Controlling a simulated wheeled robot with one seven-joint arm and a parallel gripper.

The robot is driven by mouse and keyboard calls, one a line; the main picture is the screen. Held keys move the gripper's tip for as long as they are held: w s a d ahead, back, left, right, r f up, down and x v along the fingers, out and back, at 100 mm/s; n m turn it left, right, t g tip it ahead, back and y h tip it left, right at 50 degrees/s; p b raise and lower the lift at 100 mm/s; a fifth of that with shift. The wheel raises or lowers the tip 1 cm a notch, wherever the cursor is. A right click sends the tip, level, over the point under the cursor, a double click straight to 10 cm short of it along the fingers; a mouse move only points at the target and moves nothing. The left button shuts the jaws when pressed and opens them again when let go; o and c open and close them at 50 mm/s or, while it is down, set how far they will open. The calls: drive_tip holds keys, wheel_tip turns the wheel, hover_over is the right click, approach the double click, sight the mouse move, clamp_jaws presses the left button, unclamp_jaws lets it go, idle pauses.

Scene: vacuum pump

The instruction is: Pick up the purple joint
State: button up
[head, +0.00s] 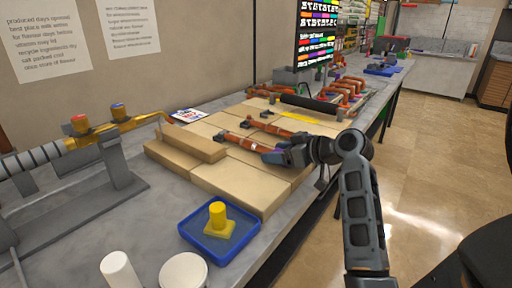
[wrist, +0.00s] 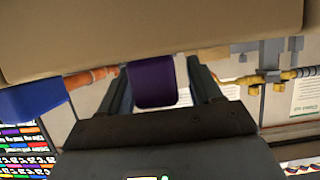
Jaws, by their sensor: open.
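The purple joint (wrist: 152,82) shows large in the wrist view, between the two fingers of my gripper (wrist: 160,72). The fingers stand apart, with a visible gap on the right side of the joint; contact on the left side is hard to tell. In the head view, my gripper (head: 279,156) reaches in from the right, low over the tan blocks. Only a small bit of the purple joint (head: 267,156) shows there, at the near end of an orange-brown pipe (head: 236,141); my gripper hides the rest.
Tan blocks (head: 238,184) cover the middle of the grey bench. A blue tray (head: 215,247) with a yellow part (head: 218,222) stands in front. A yellow pipe assembly (head: 121,124) on a grey stand is at left. More orange pipes (head: 350,86) lie farther back.

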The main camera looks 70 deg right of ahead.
drive_tip(key=shift+c, duration=0.5)
clamp_jaws()
drive_tip(key=shift+r, duration=0.1)
